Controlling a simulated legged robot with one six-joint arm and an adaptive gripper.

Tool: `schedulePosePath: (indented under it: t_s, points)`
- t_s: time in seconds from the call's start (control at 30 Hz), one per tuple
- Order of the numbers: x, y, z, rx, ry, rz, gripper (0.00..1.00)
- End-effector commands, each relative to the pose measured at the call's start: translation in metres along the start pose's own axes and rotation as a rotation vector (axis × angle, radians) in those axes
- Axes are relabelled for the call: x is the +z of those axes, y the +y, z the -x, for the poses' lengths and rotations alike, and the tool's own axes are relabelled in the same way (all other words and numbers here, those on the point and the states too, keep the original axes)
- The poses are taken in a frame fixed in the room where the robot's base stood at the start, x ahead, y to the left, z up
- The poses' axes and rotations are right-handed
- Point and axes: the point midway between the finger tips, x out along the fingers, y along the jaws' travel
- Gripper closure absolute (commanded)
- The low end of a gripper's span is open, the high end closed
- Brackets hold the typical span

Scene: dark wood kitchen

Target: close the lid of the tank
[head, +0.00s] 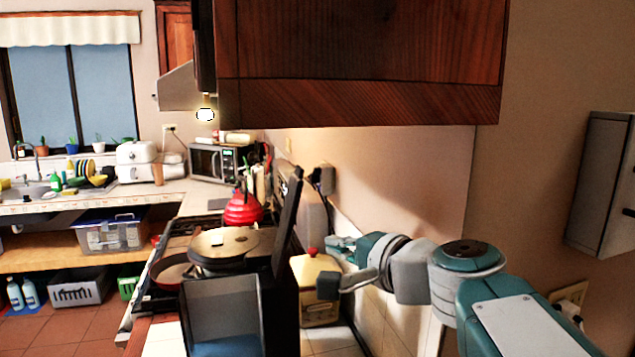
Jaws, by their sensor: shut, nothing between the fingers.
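A tank (222,312) with clear-looking grey walls and something blue low inside stands at the bottom centre, cut off by the picture's lower edge. A thin dark panel (288,222), which looks like its lid, stands raised and leaning slightly right at the tank's right side. Its hinge is not clear to see. My gripper (334,264) is to the right of the raised panel, with a visible gap between them. It is shut and holds nothing.
A yellow canister (317,287) stands behind my gripper. A pan with a lid (222,246) and a red kettle (243,208) are on the stove behind the tank. A wooden cabinet (360,60) hangs above. A grey wall box (603,185) is at the right.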

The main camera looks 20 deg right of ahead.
Motion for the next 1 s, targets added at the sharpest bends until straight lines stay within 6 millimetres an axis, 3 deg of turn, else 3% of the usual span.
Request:
schedulePosePath:
  t_s: [0.1,0.2,0.43,0.97,1.0]
  points:
    - [-0.032,-0.035,0.003,-0.136,0.064,-0.144,1.0]
    - [-0.05,-0.053,0.007,-0.215,0.094,-0.224,1.0]
    - [-0.06,-0.065,0.002,-0.26,0.107,-0.269,1.0]
    - [-0.072,-0.086,-0.09,-0.256,0.104,-0.267,1.0]
    - [-0.064,-0.089,-0.09,-0.259,0.102,-0.265,1.0]
